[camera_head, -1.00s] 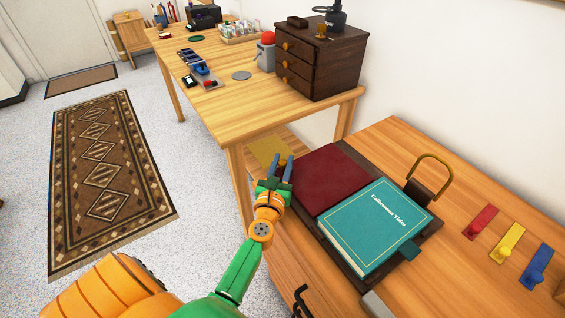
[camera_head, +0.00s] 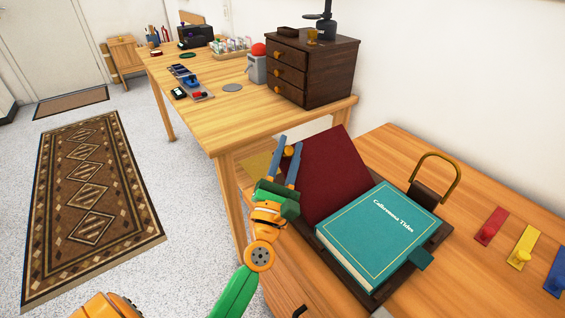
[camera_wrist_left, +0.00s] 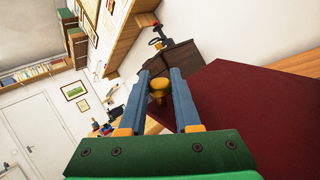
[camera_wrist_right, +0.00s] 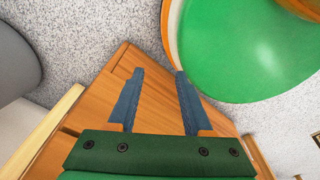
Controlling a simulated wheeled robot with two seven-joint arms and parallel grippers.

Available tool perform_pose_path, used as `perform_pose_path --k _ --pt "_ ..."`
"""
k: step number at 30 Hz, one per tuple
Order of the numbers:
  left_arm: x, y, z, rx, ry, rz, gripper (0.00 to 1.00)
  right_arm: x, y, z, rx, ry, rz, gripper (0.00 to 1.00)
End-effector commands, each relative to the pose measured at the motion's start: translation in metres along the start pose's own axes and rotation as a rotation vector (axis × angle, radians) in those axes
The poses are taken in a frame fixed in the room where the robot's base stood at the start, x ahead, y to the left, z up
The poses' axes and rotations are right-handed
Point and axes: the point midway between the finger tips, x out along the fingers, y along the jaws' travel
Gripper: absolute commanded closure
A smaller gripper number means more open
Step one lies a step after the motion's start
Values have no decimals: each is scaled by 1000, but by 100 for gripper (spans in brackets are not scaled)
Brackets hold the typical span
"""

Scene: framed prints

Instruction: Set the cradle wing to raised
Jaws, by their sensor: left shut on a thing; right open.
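The cradle wing (camera_head: 335,170) is a dark red panel on the dark wooden book cradle (camera_head: 435,240). It tilts up from its hinge side near the teal book (camera_head: 375,235), with its far left edge raised. My left gripper (camera_head: 290,148) is at that raised edge, its blue fingers closed around a small brass knob. The knob (camera_wrist_left: 158,92) shows between the fingers in the left wrist view, beside the wing (camera_wrist_left: 245,115). My right gripper (camera_wrist_right: 158,80) is open and empty in the right wrist view; the head view does not show it.
The book lies closed on the cradle's other side, near a brass loop (camera_head: 438,175). A longer table (camera_head: 240,120) with a dark drawer chest (camera_head: 315,72) stands behind.

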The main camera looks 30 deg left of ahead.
Motion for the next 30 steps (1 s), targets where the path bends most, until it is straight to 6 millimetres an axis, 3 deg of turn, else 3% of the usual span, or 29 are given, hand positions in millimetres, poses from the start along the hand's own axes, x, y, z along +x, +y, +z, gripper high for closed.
perform_pose_path --k 12,26,27,30 --pt "-4 -4 22 96 -97 3 100 14 0 1 0 0 0 50" --pt "-4 -3 24 103 -105 4 100 14 0 1 0 0 1 50" --pt "-4 -3 24 103 -105 4 58 14 0 1 0 0 1 50" --pt "-4 -3 24 103 -104 3 38 14 0 1 0 0 1 50"
